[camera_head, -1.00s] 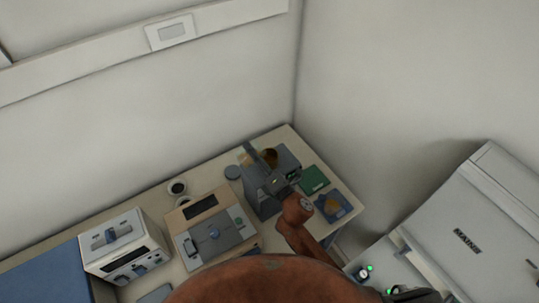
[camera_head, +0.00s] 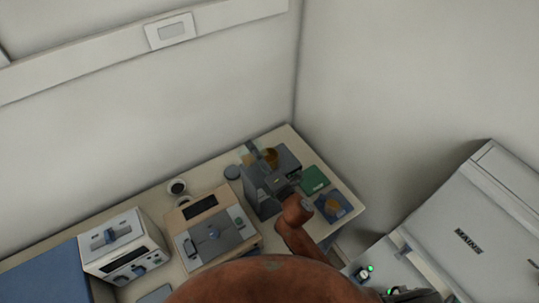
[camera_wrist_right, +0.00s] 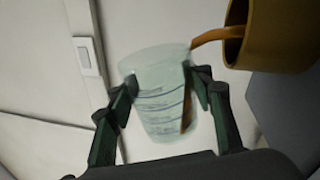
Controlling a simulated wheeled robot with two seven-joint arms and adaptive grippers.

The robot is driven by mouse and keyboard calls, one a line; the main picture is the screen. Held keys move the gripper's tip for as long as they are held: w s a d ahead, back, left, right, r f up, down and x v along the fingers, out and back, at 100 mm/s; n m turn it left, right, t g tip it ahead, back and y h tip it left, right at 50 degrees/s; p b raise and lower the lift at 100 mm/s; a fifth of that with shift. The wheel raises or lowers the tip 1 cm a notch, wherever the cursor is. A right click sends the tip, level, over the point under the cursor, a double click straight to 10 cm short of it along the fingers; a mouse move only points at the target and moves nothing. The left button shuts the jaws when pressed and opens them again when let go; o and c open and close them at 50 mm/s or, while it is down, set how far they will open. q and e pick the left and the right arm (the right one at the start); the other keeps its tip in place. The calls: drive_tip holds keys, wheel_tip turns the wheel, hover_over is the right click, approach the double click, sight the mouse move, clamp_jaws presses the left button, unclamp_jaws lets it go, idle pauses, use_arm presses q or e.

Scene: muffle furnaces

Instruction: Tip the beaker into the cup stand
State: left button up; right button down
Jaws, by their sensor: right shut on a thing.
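My right gripper (camera_wrist_right: 168,100) is shut around a clear beaker (camera_wrist_right: 160,85) with printed graduation lines, which is slightly tilted in the right wrist view. A brown strip shows along the beaker's right side; I cannot tell what it is. A golden-brown cup (camera_wrist_right: 275,40) is at the upper right, with a brown curved piece reaching to the beaker's rim; I cannot tell whether they touch. In the head view the cup (camera_head: 271,156) is at the grey device near the table's back corner, right beside my gripper (camera_head: 251,150). My left gripper is not in view.
A green pad (camera_head: 314,180) and a blue pad (camera_head: 333,206) lie right of the grey device. Walls close in behind and to the right.

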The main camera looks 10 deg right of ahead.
drive_tip(key=shift+d+f+m, duration=0.15)
drive_tip(key=shift+m, duration=0.45)
idle(0.6)
drive_tip(key=shift+w+d+m+h, duration=0.15)
drive_tip(key=shift+m+h, duration=0.15)
drive_tip(key=shift+m, duration=0.2)
drive_tip(key=shift+d+r+m+t+p, duration=0.15)
drive_tip(key=shift+r+m+t+p, duration=0.15)
drive_tip(key=shift+m, duration=0.3)
idle(0.5)
drive_tip(key=n, duration=0.1)
drive_tip(key=a+n, duration=0.1)
drive_tip(key=n, duration=0.2)
drive_tip(key=shift+s+a+n+g+y, duration=0.2)
drive_tip(key=shift+s+n+g+y, duration=0.05)
drive_tip(key=shift+n+g+y, duration=0.15)
